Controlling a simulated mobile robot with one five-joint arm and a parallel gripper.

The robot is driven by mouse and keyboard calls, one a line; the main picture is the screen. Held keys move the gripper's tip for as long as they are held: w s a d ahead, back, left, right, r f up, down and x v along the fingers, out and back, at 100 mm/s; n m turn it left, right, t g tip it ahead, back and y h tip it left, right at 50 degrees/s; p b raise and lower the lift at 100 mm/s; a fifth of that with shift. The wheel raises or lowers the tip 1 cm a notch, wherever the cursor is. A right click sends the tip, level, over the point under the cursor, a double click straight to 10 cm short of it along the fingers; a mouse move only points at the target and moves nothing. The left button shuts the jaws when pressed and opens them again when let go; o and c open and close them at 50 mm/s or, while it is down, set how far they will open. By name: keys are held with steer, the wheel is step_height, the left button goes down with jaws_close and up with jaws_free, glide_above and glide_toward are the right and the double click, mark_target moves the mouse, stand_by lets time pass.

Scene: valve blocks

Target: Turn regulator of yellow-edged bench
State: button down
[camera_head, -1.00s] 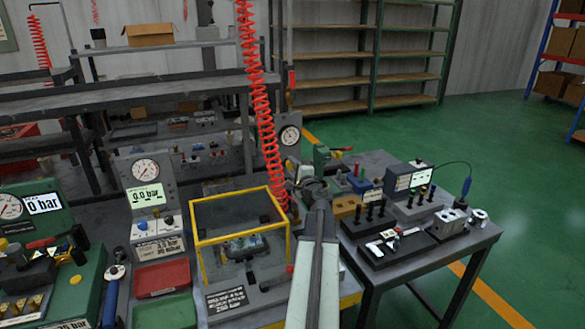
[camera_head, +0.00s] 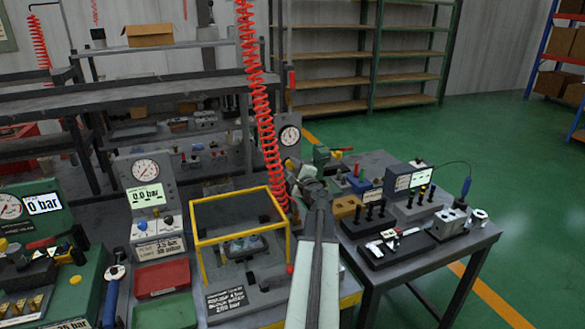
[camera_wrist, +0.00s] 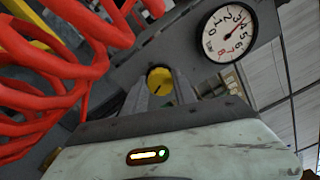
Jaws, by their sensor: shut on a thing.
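The regulator shows in the wrist view as a yellow knob (camera_wrist: 159,77) with a dark mark on its face. My gripper (camera_wrist: 158,86) has one finger on each side of the knob and is shut on it. A round white gauge (camera_wrist: 229,33) sits right of the knob, its red needle near 3 to 4. In the head view the gauge (camera_head: 290,135) stands at the back of the yellow-edged bench (camera_head: 349,299). My gripper (camera_head: 306,181) is below the gauge there, and my own wrist hides the knob.
A red coiled hose (camera_head: 263,100) hangs close to my gripper's left; it also fills the wrist view's left side (camera_wrist: 60,65). A yellow-framed guard (camera_head: 237,192) stands left of my arm. A crowded grey bench (camera_head: 400,262) is on the right. Green floor beyond is clear.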

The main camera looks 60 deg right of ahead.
steer(key=c, duration=1)
jaws_free()
steer(key=v, duration=0.8)
steer(key=shift+w, duration=0.1)
